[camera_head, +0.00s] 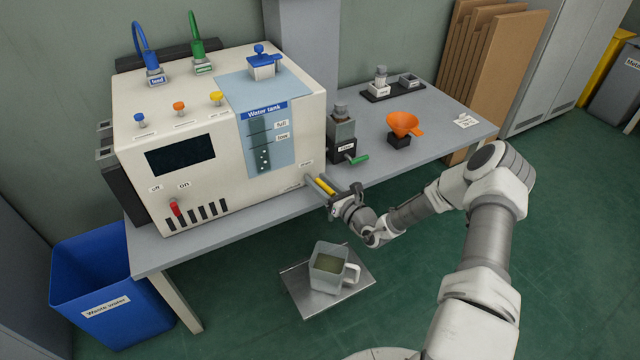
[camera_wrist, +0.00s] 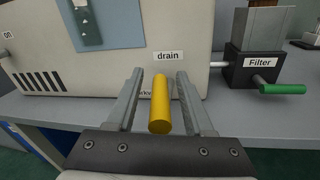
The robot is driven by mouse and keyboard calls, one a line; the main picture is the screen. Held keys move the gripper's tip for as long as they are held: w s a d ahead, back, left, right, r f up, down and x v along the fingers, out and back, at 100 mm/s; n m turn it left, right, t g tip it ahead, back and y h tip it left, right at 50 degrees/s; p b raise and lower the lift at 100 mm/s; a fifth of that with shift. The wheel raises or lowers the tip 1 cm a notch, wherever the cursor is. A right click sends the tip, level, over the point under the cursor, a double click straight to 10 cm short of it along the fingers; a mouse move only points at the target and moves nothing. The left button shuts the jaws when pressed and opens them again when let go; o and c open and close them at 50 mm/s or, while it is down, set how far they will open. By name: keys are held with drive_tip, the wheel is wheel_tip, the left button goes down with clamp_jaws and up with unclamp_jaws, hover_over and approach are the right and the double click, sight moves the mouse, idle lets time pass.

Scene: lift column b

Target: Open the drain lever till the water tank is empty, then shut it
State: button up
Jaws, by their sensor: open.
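The drain lever is a yellow handle (camera_head: 325,187) low on the right of the machine's front. In the wrist view the yellow handle (camera_wrist: 160,103) stands between the fingers of my gripper (camera_wrist: 158,100), under the "drain" label, with gaps on both sides. My gripper (camera_head: 322,190) is open around it. A grey jug (camera_head: 330,262) with murky greenish water stands on a metal plate (camera_head: 298,290) below the drain.
A filter unit (camera_head: 341,135) with a green handle (camera_head: 358,159) is right of the drain. A blue "Waste water" bin (camera_head: 95,285) stands at the lower left.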

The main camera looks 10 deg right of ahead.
clamp_jaws()
idle(1.4)
